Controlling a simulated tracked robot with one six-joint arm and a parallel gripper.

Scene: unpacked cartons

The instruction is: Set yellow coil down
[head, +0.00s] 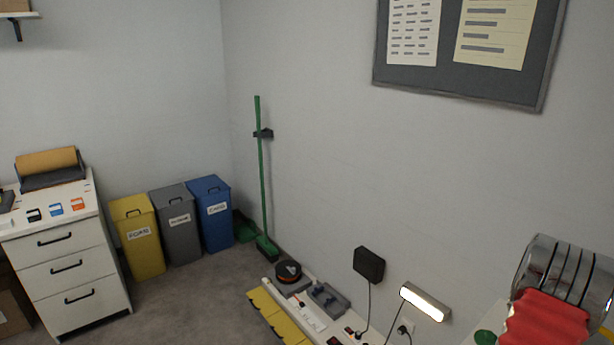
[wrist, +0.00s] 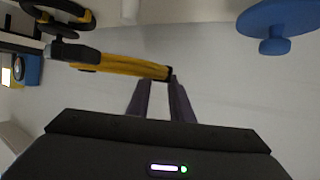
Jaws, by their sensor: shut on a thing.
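The yellow coil (wrist: 130,67) shows in the wrist view as a long yellow bundle with a dark band near its right end. My gripper (wrist: 160,82) has its two dark fingers at that right end and is shut on the coil. The coil reaches out to the left from the fingertips, towards a dark piece at its left end. The exact grip is small and hard to make out. Neither my gripper nor the coil shows in the head view.
The wrist view shows a blue round object (wrist: 275,25) at upper right and a black-and-yellow ring (wrist: 60,12) at upper left. Bins stand left; floor (head: 195,300) is clear.

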